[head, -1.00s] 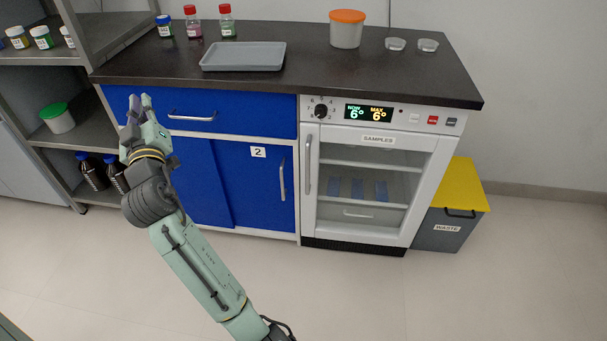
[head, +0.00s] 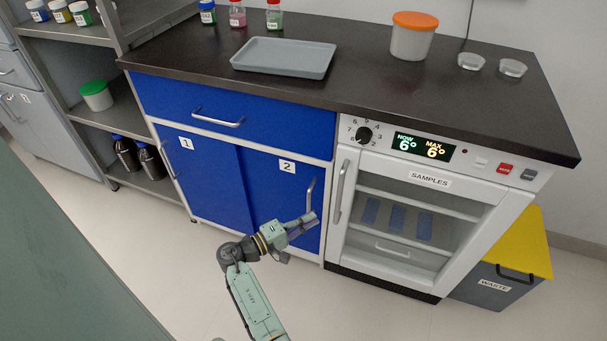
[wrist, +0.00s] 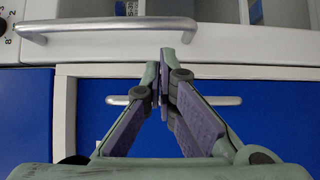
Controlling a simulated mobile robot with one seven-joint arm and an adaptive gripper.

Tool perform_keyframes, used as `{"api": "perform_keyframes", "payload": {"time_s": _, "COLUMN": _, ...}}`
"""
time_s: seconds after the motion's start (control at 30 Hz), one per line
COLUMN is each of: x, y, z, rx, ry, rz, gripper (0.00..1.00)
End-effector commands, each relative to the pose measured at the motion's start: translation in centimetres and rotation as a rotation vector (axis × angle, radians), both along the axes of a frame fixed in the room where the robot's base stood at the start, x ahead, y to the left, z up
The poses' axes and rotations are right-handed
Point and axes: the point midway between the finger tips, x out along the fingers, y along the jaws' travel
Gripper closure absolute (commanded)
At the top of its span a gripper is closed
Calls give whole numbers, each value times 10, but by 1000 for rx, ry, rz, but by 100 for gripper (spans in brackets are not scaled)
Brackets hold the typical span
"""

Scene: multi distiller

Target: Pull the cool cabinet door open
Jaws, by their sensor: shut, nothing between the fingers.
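The cool cabinet (head: 400,215) is white with a glass door labelled SAMPLES, and the door is closed. Its long metal handle (head: 343,193) runs along the door's left edge; in the wrist view the handle (wrist: 115,26) crosses the top left. My gripper (head: 309,219) is in front of blue door 2, left of the cool cabinet handle and apart from it. In the wrist view my gripper (wrist: 164,72) is shut and empty, its tips pointing toward the cabinet's edge, below the handle in the picture.
The blue cupboard's door handle (head: 311,194) is close to my gripper; it shows behind the fingers in the wrist view (wrist: 215,100). A drawer handle (head: 218,119) projects above. A waste bin (head: 495,285) with a yellow lid stands right of the cabinet. The floor in front is clear.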

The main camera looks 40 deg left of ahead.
Motion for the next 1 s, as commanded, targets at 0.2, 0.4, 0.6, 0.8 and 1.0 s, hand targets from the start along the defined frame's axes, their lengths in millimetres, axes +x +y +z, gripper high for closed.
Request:
{"api": "perform_keyframes", "payload": {"time_s": 0.2, "x": 36, "y": -14, "z": 2, "rx": 0, "ry": 0, "rz": -1, "gripper": 100}}
{"api": "perform_keyframes", "payload": {"time_s": 0.4, "x": 52, "y": -20, "z": 1, "rx": 2, "ry": 0, "rz": 0, "gripper": 100}}
{"api": "perform_keyframes", "payload": {"time_s": 0.6, "x": 55, "y": -20, "z": 0, "rx": 1, "ry": 1, "rz": 1, "gripper": 100}}
{"api": "perform_keyframes", "payload": {"time_s": 0.8, "x": 54, "y": -20, "z": 0, "rx": 1, "ry": 1, "rz": 1, "gripper": 100}}
{"api": "perform_keyframes", "payload": {"time_s": 1.0, "x": 51, "y": -22, "z": 1, "rx": 0, "ry": 1, "rz": 7, "gripper": 100}}
